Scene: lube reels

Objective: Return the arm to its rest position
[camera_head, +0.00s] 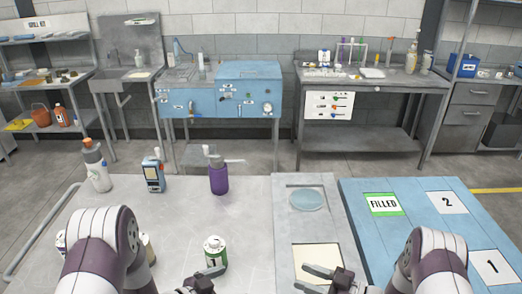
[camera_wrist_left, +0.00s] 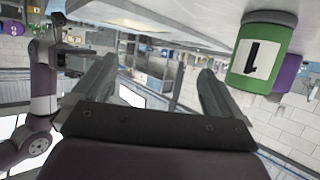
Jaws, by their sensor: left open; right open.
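My left gripper (camera_wrist_left: 152,88) has its two fingers apart with nothing between them in the left wrist view. In the head view my left gripper (camera_head: 206,280) is low at the bottom edge, close beside a green-and-white can marked 1 (camera_head: 215,254). The same can (camera_wrist_left: 262,52) shows upside down to the right of the fingers in the left wrist view, outside the jaws. My right gripper (camera_head: 320,278) is open and empty at the bottom, over the front of the grey tray (camera_head: 285,222). Both forearms show at the bottom corners.
A purple bottle (camera_head: 218,179), a blue-and-white container (camera_head: 153,176) and a white bottle (camera_head: 97,172) stand farther back on the table (camera_head: 120,215). The tray holds a round dish (camera_head: 306,199) and a cream pad (camera_head: 318,257). A blue board (camera_head: 395,237) lies right, with FILLED, 2 and 1 labels.

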